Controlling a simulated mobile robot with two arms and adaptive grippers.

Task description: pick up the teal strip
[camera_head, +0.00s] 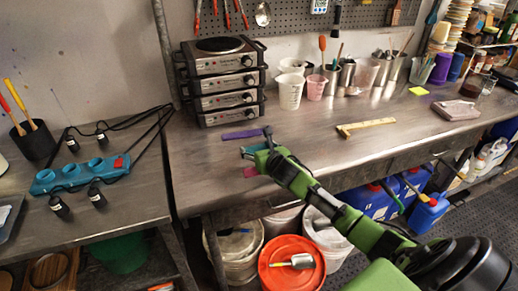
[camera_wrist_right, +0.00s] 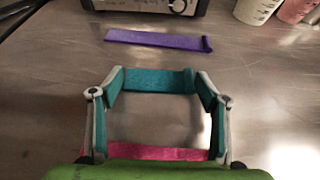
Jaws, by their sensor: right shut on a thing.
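The teal strip (camera_wrist_right: 160,80) lies crosswise between the fingertips of my right gripper (camera_wrist_right: 158,84) in the right wrist view, its ends against the two fingers. The gripper is shut on it. In the head view the strip (camera_head: 250,150) shows only partly, at the tip of my green right gripper (camera_head: 266,155), low over or on the metal bench. I cannot tell whether it is clear of the surface. My left gripper is not in view.
A purple strip (camera_head: 243,134) lies just beyond, and a pink strip (camera_head: 251,171) lies nearer, partly behind the gripper. Stacked hot plates (camera_head: 222,80) stand behind. Cups (camera_head: 290,92) stand along the back wall.

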